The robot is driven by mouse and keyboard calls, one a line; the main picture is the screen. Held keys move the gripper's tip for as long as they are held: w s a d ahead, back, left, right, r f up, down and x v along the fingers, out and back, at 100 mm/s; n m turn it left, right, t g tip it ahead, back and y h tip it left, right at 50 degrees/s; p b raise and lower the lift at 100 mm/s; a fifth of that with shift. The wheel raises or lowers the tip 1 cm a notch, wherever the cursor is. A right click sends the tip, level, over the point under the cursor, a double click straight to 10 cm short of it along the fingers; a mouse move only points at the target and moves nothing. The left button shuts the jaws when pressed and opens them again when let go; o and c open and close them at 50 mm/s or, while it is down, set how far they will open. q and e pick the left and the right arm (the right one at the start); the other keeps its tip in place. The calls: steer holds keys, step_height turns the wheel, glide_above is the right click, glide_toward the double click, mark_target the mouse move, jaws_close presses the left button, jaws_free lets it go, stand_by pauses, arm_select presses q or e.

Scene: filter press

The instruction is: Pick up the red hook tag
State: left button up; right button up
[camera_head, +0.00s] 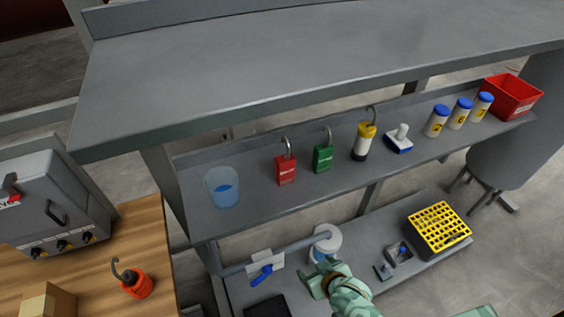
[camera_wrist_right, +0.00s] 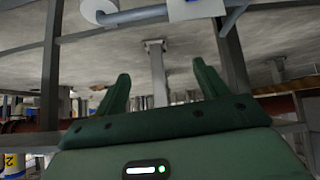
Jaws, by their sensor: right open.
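The red hook tag (camera_head: 286,170), a red block with a grey hook on top, stands on the middle shelf in the head view. A green hook tag (camera_head: 323,157) is just right of it. My right gripper (camera_head: 316,277) is below the middle shelf's front edge, down and right of the red tag and apart from it. In the right wrist view my right gripper (camera_wrist_right: 162,85) shows two green fingers spread wide with nothing between them. The red tag cannot be made out in that view. My left gripper is not in view.
The middle shelf (camera_head: 240,218) also holds a blue-filled cup (camera_head: 222,187), a yellow-topped hooked item (camera_head: 363,141), a stamp-like item (camera_head: 400,139), white jars and a red bin (camera_head: 513,96). An upper shelf (camera_head: 270,60) overhangs. An orange hooked item (camera_head: 136,283) stands on the wooden table.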

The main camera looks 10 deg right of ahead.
steer(key=w+a+r+t+p, duration=0.1)
steer(key=w+r+t, duration=0.15)
steer(key=r, duration=0.45)
steer(key=w+a+r+t, duration=0.1)
steer(key=w+r, duration=0.3)
steer(key=r, duration=0.4)
steer(key=m+t, duration=0.1)
glide_toward(288, 166)
steer(key=shift+t+y, duration=0.25)
steer(key=shift+y, duration=0.15)
steer(key=b+x, duration=0.1)
steer(key=x, duration=0.4)
steer(key=shift+w+a+f+b, duration=0.2)
steer(key=shift+w+a+b, duration=0.05)
steer(key=shift+a+b, duration=0.1)
steer(key=x, duration=0.2)
steer(key=b+x, duration=0.1)
steer(key=x, duration=0.1)
steer(key=d+x, duration=0.1)
steer(key=x, duration=0.1)
steer(key=shift+w+f, duration=0.1)
steer(key=shift+f, duration=0.15)
steer(key=shift+r, duration=0.1)
steer(key=c, duration=1.1)
